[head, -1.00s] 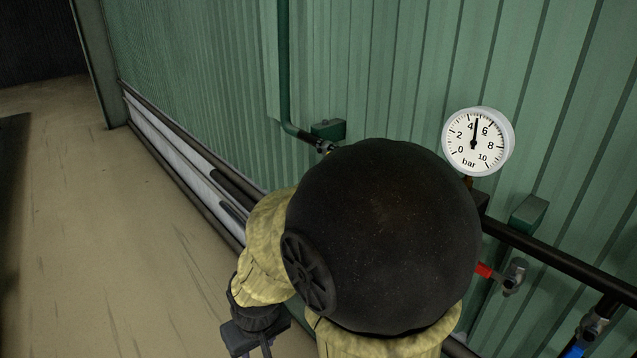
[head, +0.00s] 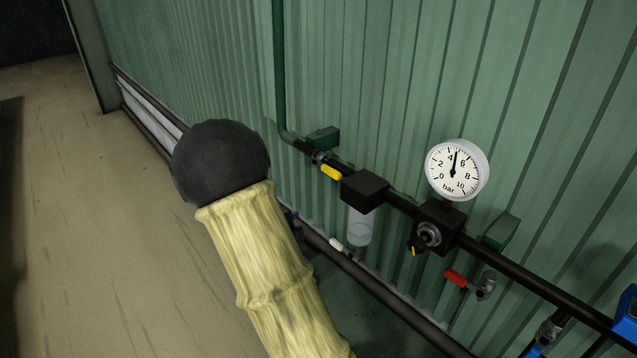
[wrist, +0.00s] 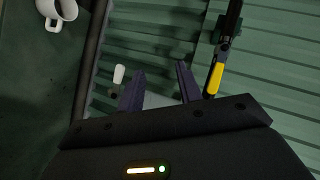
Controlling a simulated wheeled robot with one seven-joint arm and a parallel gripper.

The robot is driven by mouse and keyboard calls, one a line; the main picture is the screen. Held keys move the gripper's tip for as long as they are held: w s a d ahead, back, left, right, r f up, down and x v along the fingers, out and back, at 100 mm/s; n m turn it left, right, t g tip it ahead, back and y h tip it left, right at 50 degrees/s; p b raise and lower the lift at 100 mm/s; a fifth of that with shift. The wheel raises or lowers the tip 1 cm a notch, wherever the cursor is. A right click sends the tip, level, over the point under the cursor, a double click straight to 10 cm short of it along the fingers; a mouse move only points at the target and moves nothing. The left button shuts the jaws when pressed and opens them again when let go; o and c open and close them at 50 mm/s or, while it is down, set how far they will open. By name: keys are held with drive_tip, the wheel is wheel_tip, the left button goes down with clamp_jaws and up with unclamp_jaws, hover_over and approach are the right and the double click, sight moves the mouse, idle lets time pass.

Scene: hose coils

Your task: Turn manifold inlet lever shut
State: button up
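The inlet lever (head: 331,172) has a yellow grip and sits at the left end of the manifold, below the green pipe. It lies roughly along the pipe. In the wrist view the yellow lever (wrist: 214,78) is just right of my gripper's right finger, outside the gap. My gripper (wrist: 160,84) is open, with two dark fingers apart and a pale grey surface showing between them, probably the clear bowl. In the head view my arm's cream sleeve and black joint cover fill the centre left, and the gripper is not visible there.
The gauge (head: 457,170) reads about 5 bar. A black block (head: 364,190) with a clear bowl (head: 359,228), a regulator (head: 429,235) and a red lever (head: 456,278) follow along the pipe. A white lever (wrist: 119,75) is left of my fingers. A white mug (wrist: 70,9) lies upper left.

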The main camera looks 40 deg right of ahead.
sight(340, 178)
drive_tip(key=s+d+r+m+g+h+p, duration=0.1)
drive_tip(key=s+d+r+m+h+p, duration=0.1)
drive_tip(key=d+r+m+h, duration=0.3)
wheel_tip(340, 178, up, 2)
drive_tip(key=shift+s+d+r+m+g+h, duration=0.15)
drive_tip(key=shift+s+d+m+g+h, duration=0.2)
drive_tip(key=shift+m+h, duration=0.4)
drive_tip(key=shift+w+d+y, duration=0.1)
drive_tip(key=shift+d+y, duration=0.05)
drive_tip(key=shift+y, duration=0.1)
drive_tip(key=shift+p+x, duration=2.1)
drive_tip(key=shift+x, duration=1.85)
drive_tip(key=shift+b, duration=0.35)
drive_tip(key=shift+w+d+b, duration=0.1)
drive_tip(key=shift+d+b, duration=0.15)
drive_tip(key=shift+b, duration=0.15)
